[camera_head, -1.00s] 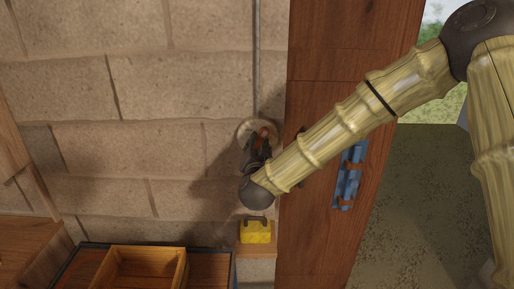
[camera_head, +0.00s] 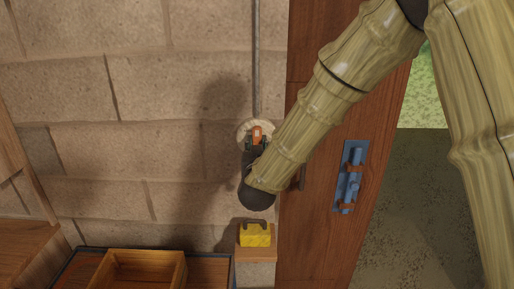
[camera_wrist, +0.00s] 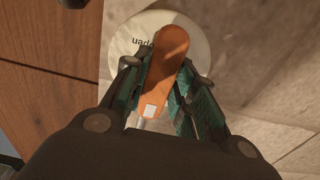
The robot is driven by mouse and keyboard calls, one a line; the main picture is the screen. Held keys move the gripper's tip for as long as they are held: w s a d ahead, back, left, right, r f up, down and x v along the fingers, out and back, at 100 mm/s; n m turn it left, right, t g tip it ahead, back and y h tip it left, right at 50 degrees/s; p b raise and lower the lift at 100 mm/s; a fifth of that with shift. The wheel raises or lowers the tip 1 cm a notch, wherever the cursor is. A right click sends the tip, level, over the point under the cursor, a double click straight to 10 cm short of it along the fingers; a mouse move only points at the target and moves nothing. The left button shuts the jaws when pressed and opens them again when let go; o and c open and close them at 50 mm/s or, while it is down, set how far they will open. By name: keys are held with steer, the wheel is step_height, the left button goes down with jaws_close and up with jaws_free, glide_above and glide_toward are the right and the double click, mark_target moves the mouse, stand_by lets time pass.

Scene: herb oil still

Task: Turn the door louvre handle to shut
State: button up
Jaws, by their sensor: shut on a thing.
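The louvre handle (camera_head: 257,133) is a short orange lever on a round pale plate (camera_head: 241,130) on the block wall, left of the wooden door. In the head view it points about straight up. My gripper (camera_head: 256,147) is at the lever from below, its wrist just under the plate. In the wrist view the orange lever (camera_wrist: 164,62) lies between the two green-padded fingers of my gripper (camera_wrist: 161,85), which is shut on it. The plate (camera_wrist: 196,38) there carries dark lettering, upside down and partly covered, that seems to read "open".
A grey rod (camera_head: 257,60) runs up the wall from the plate. A blue bolt (camera_head: 350,177) is on the door (camera_head: 325,240). A wooden tray (camera_head: 178,262) is at the lower left.

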stand_by(0.3)
steer(key=o, duration=1)
steer(key=s, duration=1.2)
